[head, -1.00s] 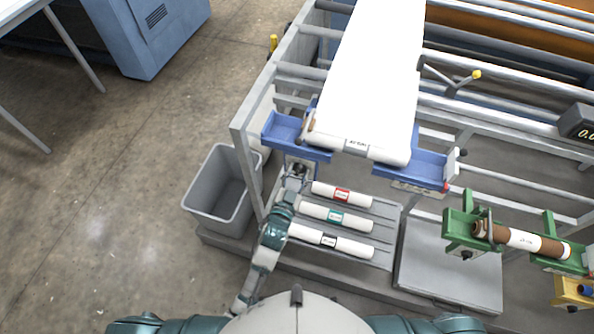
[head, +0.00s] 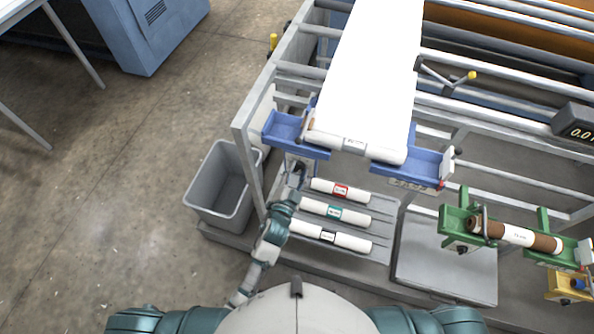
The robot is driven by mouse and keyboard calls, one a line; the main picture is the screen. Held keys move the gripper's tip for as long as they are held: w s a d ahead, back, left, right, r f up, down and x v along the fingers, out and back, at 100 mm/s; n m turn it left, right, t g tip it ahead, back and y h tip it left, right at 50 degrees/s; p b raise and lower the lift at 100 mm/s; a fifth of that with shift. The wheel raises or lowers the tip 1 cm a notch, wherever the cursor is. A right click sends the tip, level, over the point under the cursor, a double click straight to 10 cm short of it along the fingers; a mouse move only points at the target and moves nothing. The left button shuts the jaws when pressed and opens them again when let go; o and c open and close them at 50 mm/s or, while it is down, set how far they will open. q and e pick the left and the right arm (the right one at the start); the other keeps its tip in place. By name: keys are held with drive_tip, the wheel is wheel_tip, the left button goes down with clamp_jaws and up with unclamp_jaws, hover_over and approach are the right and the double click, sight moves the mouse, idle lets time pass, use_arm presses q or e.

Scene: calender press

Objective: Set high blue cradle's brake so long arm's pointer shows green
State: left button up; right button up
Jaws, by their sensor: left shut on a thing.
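The high blue cradle (head: 412,164) holds a white roll (head: 384,151) whose web runs up and away. My left gripper (head: 298,168) is below the cradle's left blue bracket (head: 284,130). It is shut on a small part there, apparently the brake knob, which the gripper hides. A small white plate (head: 448,160) with a red spot below it stands at the cradle's right end. The pointer and its colour are too small to read. My right gripper is not in view.
A lower green cradle (head: 452,224) holds a brown core, with a yellow cradle (head: 566,291) below. White labelled rolls (head: 330,236) lie on a rack under my gripper. A grey bin (head: 205,188) stands left of the frame post.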

use_arm(q)
drive_tip(key=o, duration=1.1)
drive_tip(key=shift+d, duration=0.1)
drive_tip(key=v, duration=1.2)
wheel_tip(320, 180, down, 20)
drive_tip(key=s+a+n+g+y, duration=0.1)
drive_tip(key=s+g, duration=0.1)
drive_tip(key=g, duration=0.2)
drive_tip(key=s+a+f+n+g+y, duration=0.1)
drive_tip(key=s+a+f+g, duration=0.2)
drive_tip(key=f, duration=0.6)
drive_tip(key=s+a+f+n+g+y, duration=0.1)
drive_tip(key=s+a+f+n+g, duration=0.3)
drive_tip(key=f, duration=0.6)
drive_tip(key=s+a+f+n+g+y, duration=0.1)
drive_tip(key=s+a+f, duration=0.3)
drive_tip(key=s, duration=0.4)
drive_tip(key=s+a+f+n+g+b, duration=0.1)
drive_tip(key=s+a+f+g, duration=0.1)
drive_tip(key=s+a+f, duration=0.2)
drive_tip(key=s+a+f+n+g+y, duration=0.1)
drive_tip(key=s+a+f+g, duration=0.1)
drive_tip(key=s+a+f, duration=0.3)
drive_tip(key=s+f, duration=0.4)
drive_tip(key=s, duration=0.5)
drive_tip(key=shift+s+f+y, duration=0.15)
drive_tip(key=shift+s+y, duration=0.05)
drive_tip(key=shift+y, duration=0.1)
